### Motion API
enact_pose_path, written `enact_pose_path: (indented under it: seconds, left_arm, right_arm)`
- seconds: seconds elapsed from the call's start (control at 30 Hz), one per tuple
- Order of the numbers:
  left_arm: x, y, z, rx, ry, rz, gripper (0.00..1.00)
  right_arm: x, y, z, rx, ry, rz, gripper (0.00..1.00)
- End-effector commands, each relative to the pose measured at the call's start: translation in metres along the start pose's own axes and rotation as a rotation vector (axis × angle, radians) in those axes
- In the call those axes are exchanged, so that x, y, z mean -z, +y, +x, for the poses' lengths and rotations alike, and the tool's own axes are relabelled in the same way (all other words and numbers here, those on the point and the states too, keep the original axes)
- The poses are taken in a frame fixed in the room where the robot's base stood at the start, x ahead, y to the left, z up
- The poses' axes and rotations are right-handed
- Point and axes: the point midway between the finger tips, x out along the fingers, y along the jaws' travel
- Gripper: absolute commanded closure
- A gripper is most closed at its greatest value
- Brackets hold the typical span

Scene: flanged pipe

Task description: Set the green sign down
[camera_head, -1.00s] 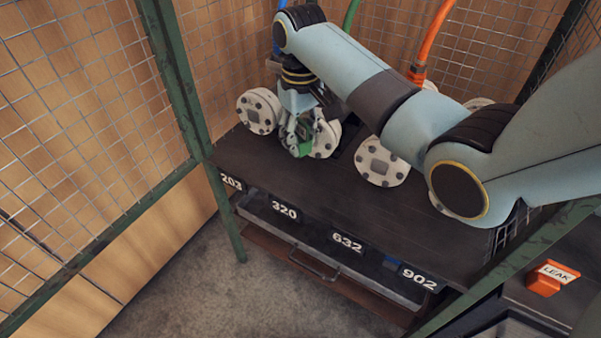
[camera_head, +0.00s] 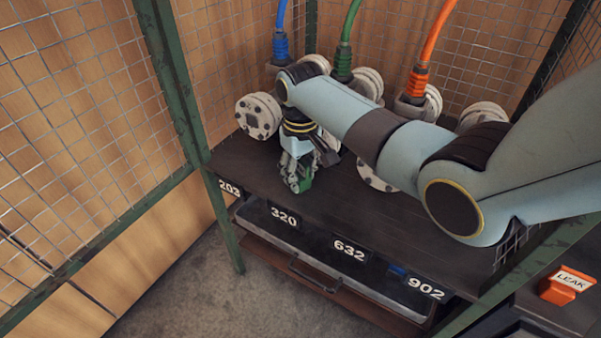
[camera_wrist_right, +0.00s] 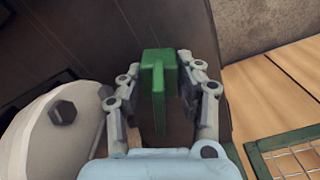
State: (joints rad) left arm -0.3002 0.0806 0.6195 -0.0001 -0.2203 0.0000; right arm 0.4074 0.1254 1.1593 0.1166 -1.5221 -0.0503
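The green sign (camera_head: 306,183) is at my right gripper's fingertips, low over the dark bench top behind the 320 label. In the right wrist view the green sign (camera_wrist_right: 158,68) stands between the two finger pads of my right gripper (camera_wrist_right: 158,80), which look closed against its sides. My right gripper (camera_head: 299,181) points down in the head view. I cannot tell whether the sign's lower edge touches the bench top (camera_head: 330,205). My left gripper is not in view.
Flanged pipe ends (camera_head: 258,116) stand along the back of the bench, with blue (camera_head: 281,45), green (camera_head: 344,60) and orange (camera_head: 418,78) hoses. Labels 203, 320, 632 and 902 line the front edge. An orange LEAK sign (camera_head: 567,285) lies at lower right. Wire mesh surrounds the bench.

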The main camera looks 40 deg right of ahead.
Motion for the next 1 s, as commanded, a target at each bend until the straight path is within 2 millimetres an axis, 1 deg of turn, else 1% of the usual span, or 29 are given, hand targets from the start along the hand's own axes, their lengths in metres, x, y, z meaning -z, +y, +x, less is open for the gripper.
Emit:
enact_pose_path:
  seconds: [0.03, 0.07, 0.1, 0.33, 0.43, 0.57, 0.7, 0.8, 0.9, 1.0]
  left_arm:
    - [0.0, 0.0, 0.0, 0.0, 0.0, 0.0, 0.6]
    - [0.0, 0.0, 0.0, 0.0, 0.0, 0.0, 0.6]
    - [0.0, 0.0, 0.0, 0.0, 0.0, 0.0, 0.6]
    - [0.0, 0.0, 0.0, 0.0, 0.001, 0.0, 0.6]
    - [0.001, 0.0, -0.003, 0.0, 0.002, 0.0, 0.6]
    - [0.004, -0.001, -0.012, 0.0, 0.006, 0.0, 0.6]
    - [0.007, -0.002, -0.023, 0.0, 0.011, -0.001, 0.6]
    - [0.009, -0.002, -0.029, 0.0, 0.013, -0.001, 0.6]
    - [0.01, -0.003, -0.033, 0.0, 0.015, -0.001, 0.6]
    - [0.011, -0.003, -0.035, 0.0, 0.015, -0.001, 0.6]
  right_arm:
    - [0.0, 0.0, 0.0, 0.0, 0.0, 0.0, 0.6]
    - [0.0, 0.0, 0.0, 0.0, 0.0, 0.0, 0.56]
    - [0.0, 0.0, 0.0, 0.0, 0.0, 0.0, 0.56]
    - [0.0, 0.0, -0.001, 0.0, 0.0, 0.0, 0.56]
    - [0.0, 0.0, -0.008, 0.0, 0.001, 0.0, 0.56]
    - [0.001, 0.0, -0.031, -0.001, 0.003, -0.001, 0.56]
    - [0.001, 0.0, -0.065, -0.001, 0.004, -0.001, 0.56]
    - [0.001, 0.0, -0.086, 0.0, 0.004, 0.0, 0.56]
    - [0.001, 0.0, -0.104, 0.0, 0.003, 0.0, 0.56]
    - [0.001, 0.0, -0.115, 0.0, 0.001, 0.0, 0.56]
